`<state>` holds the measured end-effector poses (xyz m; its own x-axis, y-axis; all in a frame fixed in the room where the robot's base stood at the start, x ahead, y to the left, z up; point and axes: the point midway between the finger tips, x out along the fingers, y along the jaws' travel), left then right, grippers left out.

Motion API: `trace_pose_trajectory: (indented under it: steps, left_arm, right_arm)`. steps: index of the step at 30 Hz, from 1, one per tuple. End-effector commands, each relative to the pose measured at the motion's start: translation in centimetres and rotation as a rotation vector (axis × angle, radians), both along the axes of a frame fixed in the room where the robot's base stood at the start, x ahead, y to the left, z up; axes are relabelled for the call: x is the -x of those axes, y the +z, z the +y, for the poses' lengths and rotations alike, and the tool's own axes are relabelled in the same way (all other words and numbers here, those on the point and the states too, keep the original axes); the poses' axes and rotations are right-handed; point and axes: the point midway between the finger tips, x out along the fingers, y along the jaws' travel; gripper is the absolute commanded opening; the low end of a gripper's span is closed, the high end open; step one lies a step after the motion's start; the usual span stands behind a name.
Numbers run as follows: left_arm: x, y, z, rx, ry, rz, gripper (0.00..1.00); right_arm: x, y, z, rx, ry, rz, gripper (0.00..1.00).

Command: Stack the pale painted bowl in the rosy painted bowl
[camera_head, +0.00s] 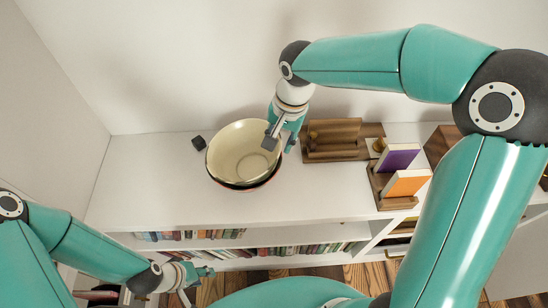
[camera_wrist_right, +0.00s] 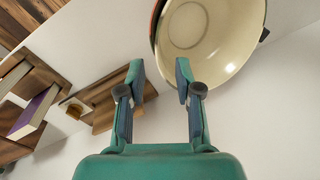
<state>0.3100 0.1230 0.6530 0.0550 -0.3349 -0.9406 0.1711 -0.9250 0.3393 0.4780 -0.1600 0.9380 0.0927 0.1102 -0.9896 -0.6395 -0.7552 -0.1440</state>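The pale painted bowl (camera_head: 238,148) sits on the white shelf top, nested in the rosy painted bowl (camera_head: 262,184). Only a thin dark reddish edge of the rosy bowl shows below the pale one. In the right wrist view the pale bowl (camera_wrist_right: 208,32) shows its cream inside, with the rosy bowl's edge (camera_wrist_right: 155,22) along its left side. My right gripper (camera_head: 278,142) is at the bowls' right rim; in its wrist view (camera_wrist_right: 158,72) the fingers are apart with nothing between them. My left gripper (camera_head: 203,273) is low at the left, away from the bowls; its fingers are too small to judge.
A small black block (camera_head: 198,143) lies left of the bowls. A wooden holder (camera_head: 335,140) and a wooden rack with a purple book (camera_head: 397,158) and an orange book (camera_head: 406,183) stand to the right. Books fill the shelves below. The front left of the shelf top is clear.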

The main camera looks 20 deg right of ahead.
Motion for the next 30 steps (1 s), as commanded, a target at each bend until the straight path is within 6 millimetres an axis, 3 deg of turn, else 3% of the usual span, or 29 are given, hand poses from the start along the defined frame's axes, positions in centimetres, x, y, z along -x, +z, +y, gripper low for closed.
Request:
trace_pose_trajectory:
  steps: [6,15,28,30]
  left_arm:
    - [0.0,0.1,0.0,0.0,0.0,0.0,0.4]
    - [0.0,0.3,0.0,0.0,0.0,0.0,0.4]
    - [0.0,0.3,0.0,0.0,0.0,0.0,0.4]
    - [0.0,0.3,0.0,0.0,0.0,0.0,0.4]
  right_arm:
    - [-0.3,-4.5,0.5,0.0,0.0,0.006,0.34]
    - [-0.7,-8.5,0.9,0.001,-0.001,0.002,0.34]
    - [-0.8,-9.3,1.0,-0.002,-0.002,0.0,0.34]
    - [-0.8,-9.2,1.0,-0.001,-0.002,0.0,0.26]
